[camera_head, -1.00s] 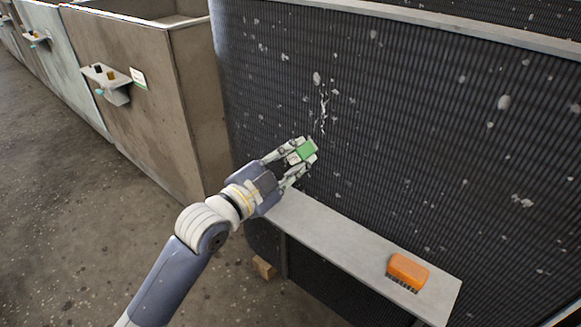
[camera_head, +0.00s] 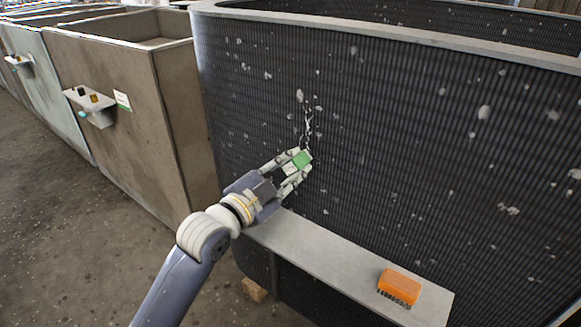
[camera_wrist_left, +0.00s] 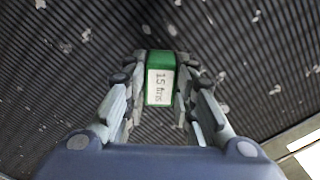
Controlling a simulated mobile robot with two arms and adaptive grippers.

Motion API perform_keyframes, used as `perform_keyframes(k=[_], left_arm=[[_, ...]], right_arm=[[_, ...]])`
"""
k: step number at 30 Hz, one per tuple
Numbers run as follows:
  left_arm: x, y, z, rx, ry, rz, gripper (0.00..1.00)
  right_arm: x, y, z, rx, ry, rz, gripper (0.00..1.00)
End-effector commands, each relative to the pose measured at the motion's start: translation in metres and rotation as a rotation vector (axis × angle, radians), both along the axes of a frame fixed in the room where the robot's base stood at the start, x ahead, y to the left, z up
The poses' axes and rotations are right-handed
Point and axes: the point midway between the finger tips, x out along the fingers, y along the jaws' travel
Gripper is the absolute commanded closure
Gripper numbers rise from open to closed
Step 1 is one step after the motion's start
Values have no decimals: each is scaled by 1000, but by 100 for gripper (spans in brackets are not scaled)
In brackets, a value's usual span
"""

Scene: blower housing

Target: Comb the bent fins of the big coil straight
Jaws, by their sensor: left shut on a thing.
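The big coil (camera_head: 400,130) is a dark, finely ribbed wall curving at its left end, dotted with pale flecks. A ragged pale patch of bent fins (camera_head: 308,125) shows on its face. My left gripper (camera_head: 298,168) is shut on a green fin comb (camera_head: 302,159) with a white label. The comb is just below the bent patch; I cannot tell whether it touches the fins. In the left wrist view the comb (camera_wrist_left: 161,78) sits between both fingers, its label reading "15" with smaller letters. Its far edge is hidden. My right gripper is not in view.
A grey shelf (camera_head: 330,262) runs along the coil's front, with an orange brush (camera_head: 400,286) at its right end. A brown bin (camera_head: 130,110) with a small side ledge (camera_head: 92,105) stands at left. A wood block (camera_head: 254,289) lies on the floor.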

Motion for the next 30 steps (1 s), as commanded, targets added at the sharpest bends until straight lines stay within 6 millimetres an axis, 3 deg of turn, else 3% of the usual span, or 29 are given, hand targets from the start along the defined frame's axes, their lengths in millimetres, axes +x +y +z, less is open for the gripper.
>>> perform_keyframes(k=[30], left_arm=[[15, -11, 1, -1, -1, 0, 94]], right_arm=[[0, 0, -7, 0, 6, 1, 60]])
